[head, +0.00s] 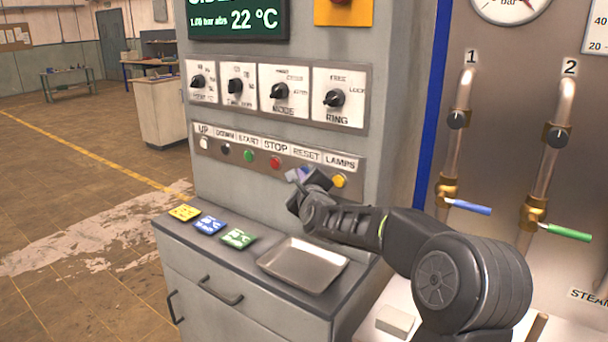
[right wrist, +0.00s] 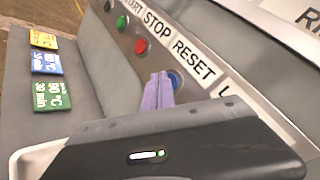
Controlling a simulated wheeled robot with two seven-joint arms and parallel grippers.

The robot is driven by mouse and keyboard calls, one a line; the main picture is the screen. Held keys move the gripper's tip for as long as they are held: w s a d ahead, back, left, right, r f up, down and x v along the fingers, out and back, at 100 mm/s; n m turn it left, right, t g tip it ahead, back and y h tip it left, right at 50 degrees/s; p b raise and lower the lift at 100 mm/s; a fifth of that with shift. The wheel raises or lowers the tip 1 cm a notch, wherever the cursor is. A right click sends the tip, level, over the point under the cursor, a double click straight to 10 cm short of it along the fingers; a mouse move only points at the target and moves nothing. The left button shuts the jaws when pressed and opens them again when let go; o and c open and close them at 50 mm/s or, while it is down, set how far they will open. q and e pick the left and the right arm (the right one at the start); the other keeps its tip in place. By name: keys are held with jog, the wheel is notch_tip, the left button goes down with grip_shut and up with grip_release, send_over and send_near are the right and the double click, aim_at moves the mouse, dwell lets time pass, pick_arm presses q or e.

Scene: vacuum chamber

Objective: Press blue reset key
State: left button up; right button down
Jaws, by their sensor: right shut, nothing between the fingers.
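The blue reset key (right wrist: 175,80) shows in the right wrist view under the RESET label, partly covered by my fingertips. In the head view it is hidden or hard to separate from my gripper. My right gripper (head: 297,175) is shut and empty, its lavender fingers pointing at the panel just below the RESET label. In the right wrist view the closed fingertips (right wrist: 160,85) lie right beside the blue key. I cannot tell whether they touch it. My left gripper is not in view.
Red (head: 275,162) and yellow (head: 339,181) keys flank the reset position, with green, black and white keys further left. Rotary knobs (head: 280,91) sit above. Below, a metal tray (head: 303,266) and several coloured cards (head: 238,238) lie on the ledge. Pipes with valves stand at right.

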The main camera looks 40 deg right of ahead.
jog(key=shift+d, duration=0.2)
dwell(0.4)
jog(key=shift+s+a+b, duration=0.2)
jog(key=shift+a+b, duration=0.25)
jog(key=shift+a, duration=0.35)
jog(key=a, duration=0.1)
jog(key=s+a, duration=0.1)
jog(key=a, duration=0.2)
jog(key=shift+s+a, duration=0.25)
jog(key=shift+a, duration=0.15)
jog(key=shift+f, duration=0.1)
dwell(0.8)
